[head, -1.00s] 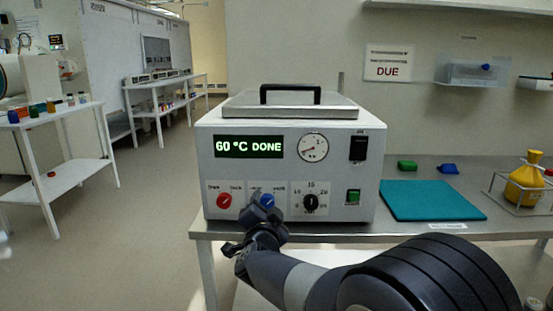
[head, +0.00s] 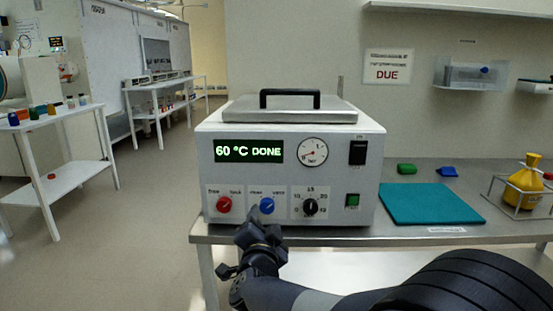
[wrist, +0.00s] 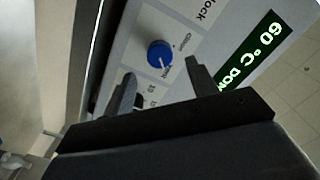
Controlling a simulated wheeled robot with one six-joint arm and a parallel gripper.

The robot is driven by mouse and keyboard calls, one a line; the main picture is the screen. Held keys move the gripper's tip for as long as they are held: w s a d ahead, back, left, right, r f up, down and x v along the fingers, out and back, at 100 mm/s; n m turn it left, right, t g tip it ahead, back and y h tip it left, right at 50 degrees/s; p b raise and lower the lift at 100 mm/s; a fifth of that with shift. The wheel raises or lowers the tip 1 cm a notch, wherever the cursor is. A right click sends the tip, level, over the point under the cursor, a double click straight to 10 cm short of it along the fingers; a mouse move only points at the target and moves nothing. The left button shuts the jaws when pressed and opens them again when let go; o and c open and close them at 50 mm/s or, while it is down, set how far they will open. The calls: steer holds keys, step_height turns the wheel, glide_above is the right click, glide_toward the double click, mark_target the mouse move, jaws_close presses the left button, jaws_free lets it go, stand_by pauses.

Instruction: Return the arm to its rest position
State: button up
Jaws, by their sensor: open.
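My arm reaches in from the lower right in the head view, with my gripper (head: 250,228) below and in front of a grey bench-top device (head: 290,170). The gripper's fingers also show in the wrist view (wrist: 160,85), spread apart with nothing between them. The blue knob (head: 267,205) on the device front stands clear beyond the fingertips, and it shows in the wrist view too (wrist: 160,54). The device's green display (head: 248,150) reads "60 °C DONE". A red knob (head: 224,204) and a black dial (head: 311,207) flank the blue knob.
The device stands on a steel bench (head: 410,233). To its right lie a teal mat (head: 430,203), a green block (head: 406,169), a blue block (head: 448,171) and a yellow flask (head: 526,177) in a wire rack. Open floor (head: 140,230) lies to the left.

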mark_target(266, 207)
steer(key=s, duration=0.5)
steer(key=w+b, duration=0.1)
steer(key=w, duration=0.9)
steer(key=shift+w+d+f, duration=0.1)
steer(key=shift+w+d, duration=0.05)
steer(key=shift+w, duration=0.15)
steer(key=shift+w+r+n, duration=0.25)
steer(key=shift+w+n, duration=0.05)
steer(key=n+p, duration=0.3)
steer(key=n, duration=0.1)
steer(key=shift+s+p, duration=0.1)
steer(key=shift+p, duration=0.2)
steer(key=n+p, duration=0.3)
steer(key=n, duration=0.1)
steer(key=n+p, duration=0.3)
steer(key=n, duration=0.2)
steer(key=shift+p, duration=0.4)
steer(key=n+p, duration=0.3)
steer(key=n, duration=0.1)
steer(key=shift+n, duration=0.3)
steer(key=shift+s+f, duration=0.15)
steer(key=shift+s, duration=0.55)
